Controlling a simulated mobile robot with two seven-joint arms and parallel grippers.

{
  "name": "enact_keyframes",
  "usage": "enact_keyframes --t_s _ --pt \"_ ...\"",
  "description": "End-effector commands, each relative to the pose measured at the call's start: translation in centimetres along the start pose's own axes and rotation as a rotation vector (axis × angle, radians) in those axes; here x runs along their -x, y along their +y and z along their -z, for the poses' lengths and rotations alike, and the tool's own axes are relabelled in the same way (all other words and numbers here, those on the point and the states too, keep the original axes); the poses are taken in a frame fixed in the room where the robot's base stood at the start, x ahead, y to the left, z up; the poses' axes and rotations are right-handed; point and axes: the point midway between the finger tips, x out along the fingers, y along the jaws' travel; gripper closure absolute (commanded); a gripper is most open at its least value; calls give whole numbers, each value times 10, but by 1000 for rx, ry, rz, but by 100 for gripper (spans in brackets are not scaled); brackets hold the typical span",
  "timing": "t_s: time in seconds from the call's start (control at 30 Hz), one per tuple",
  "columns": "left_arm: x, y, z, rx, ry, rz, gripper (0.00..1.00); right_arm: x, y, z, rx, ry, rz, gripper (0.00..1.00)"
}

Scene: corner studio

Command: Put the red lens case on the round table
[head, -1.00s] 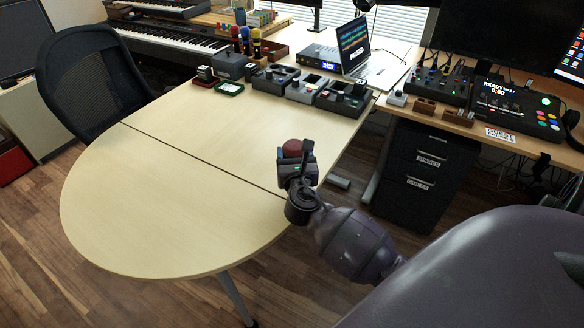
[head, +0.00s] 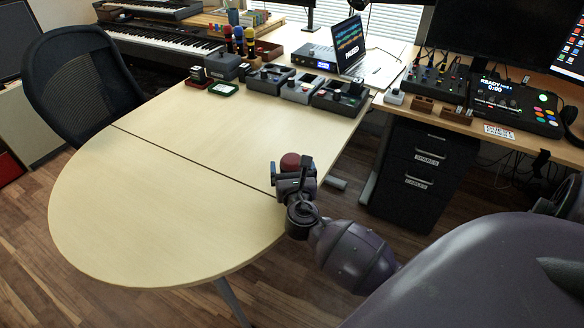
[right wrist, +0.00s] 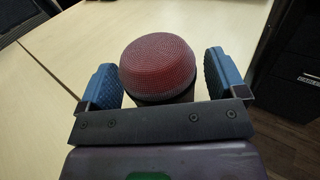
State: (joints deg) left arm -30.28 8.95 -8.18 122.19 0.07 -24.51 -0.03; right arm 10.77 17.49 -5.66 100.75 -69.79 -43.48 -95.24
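The red lens case (right wrist: 160,62) has a round, domed, textured red top with a dark part below it. It sits between the two blue fingers of my right gripper (right wrist: 165,85) in the right wrist view. In the head view, the red case (head: 290,162) is at the tip of my right gripper (head: 292,176), by the right edge of the pale table with a rounded end (head: 150,210). My left gripper is not in view.
The rounded part of the table is clear. Control boxes (head: 300,90) and a small green-edged tray (head: 223,89) stand at its far end. A black chair (head: 80,80) is at the left. A dark drawer cabinet (head: 420,180) stands at the right.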

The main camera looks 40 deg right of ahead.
Motion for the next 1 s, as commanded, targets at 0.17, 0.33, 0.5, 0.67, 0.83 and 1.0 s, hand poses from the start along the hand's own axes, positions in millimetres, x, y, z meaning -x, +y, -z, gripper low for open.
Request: enact_keyframes --t_s 0.17,0.33,0.5,0.67,0.83,1.0 --pt "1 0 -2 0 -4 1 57 0 0 0 0 0 0 10" --pt "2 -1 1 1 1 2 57 6 0 -4 0 1 0 10" --pt "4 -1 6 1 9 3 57 32 0 -5 -2 1 -1 10" --pt "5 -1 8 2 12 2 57 64 0 -5 -2 1 1 10" --pt "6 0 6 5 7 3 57 94 0 -4 -1 1 0 10" --pt "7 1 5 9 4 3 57 113 0 -3 0 1 1 10"
